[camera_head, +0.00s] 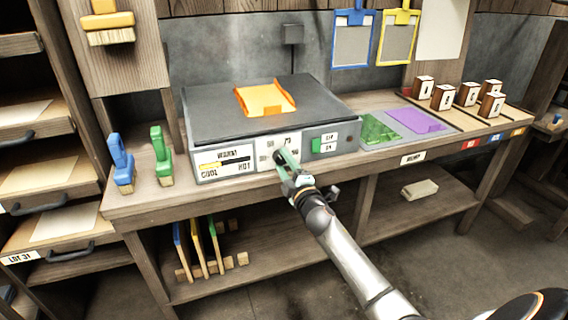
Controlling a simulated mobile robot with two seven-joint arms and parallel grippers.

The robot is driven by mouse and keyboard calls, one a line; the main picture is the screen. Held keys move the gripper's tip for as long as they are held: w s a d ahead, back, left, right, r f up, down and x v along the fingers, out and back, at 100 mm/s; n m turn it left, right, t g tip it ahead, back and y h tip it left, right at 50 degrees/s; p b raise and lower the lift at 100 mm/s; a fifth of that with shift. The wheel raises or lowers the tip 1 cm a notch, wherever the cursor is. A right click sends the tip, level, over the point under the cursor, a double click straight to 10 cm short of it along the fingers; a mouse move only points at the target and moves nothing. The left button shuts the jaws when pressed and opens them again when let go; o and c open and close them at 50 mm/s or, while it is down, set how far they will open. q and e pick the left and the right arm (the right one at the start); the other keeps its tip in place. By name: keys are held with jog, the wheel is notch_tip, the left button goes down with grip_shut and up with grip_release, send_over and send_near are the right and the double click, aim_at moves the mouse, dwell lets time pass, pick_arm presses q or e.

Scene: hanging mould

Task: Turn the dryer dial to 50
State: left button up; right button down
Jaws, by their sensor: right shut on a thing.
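The dryer (230,131) is a box with a dark flat top and a pale front panel, standing on the wooden bench. Its front has a gauge (226,162) marked WARM, COOL and HOT at the left. The dial (279,156) is in the middle of the front and is mostly hidden by my right gripper. My right gripper (284,160) reaches up from the lower right and is shut on the dial. The numbers around the dial are too small and covered to read. A green switch (316,146) is on the right of the panel. My left gripper is not in view.
An orange tray (265,98) lies on the dryer top. Blue (121,160) and green (160,157) brushes stand left of it. Space in front of the bench is open.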

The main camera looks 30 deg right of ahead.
jog(key=shift+r, duration=0.1)
jog(key=shift+c, duration=1.6)
grip_release()
jog(key=shift+s, duration=0.1)
jog(key=s+a+f, duration=0.1)
jog(key=s+a, duration=0.1)
jog(key=s, duration=1)
jog(key=shift+a+f+p, duration=0.15)
jog(key=shift+p, duration=0.3)
jog(key=shift+f, duration=0.1)
